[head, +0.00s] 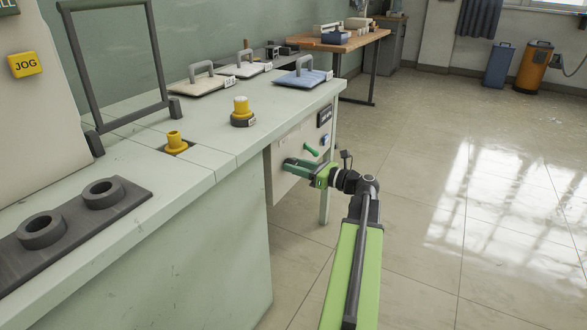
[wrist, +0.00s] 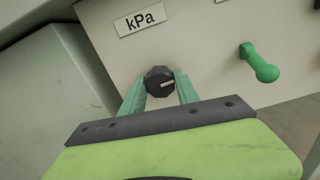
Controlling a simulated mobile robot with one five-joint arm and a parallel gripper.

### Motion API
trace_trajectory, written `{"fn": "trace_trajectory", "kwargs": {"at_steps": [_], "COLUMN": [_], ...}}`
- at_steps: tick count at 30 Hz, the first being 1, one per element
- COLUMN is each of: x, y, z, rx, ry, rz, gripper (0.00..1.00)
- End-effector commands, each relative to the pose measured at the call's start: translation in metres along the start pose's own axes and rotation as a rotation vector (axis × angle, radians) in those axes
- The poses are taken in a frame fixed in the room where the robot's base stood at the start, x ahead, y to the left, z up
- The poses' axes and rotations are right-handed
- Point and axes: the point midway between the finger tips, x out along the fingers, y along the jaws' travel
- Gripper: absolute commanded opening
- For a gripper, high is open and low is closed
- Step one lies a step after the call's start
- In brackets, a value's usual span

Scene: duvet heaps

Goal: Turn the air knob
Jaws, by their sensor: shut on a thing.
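The air knob (wrist: 160,81) is a black, faceted knob with a pale pointer line, on a light panel below a "kPa" label (wrist: 140,19) in the wrist view. The pointer line lies nearly level, towards the right. My gripper (wrist: 161,91) has its two green fingers on either side of the knob, shut on it. In the head view my gripper (head: 288,165) reaches the panel (head: 290,150) on the bench's side, and the knob is hidden there.
A green lever (wrist: 259,63) sticks out of the panel to the right of the knob; it also shows in the head view (head: 311,149). The floor to the right is clear.

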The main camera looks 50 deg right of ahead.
Motion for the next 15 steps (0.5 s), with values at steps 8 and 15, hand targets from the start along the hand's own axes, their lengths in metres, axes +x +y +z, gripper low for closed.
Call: {"fn": "trace_trajectory", "kwargs": {"at_steps": [8,15], "x": [0.0001,0.0001], "y": [0.0031,0.0021], "z": [-0.0026,-0.0017], "rx": [-0.002,-0.002], "ry": [0.008,0.005], "rz": [0.008,0.006], "gripper": [0.00,0.59]}}
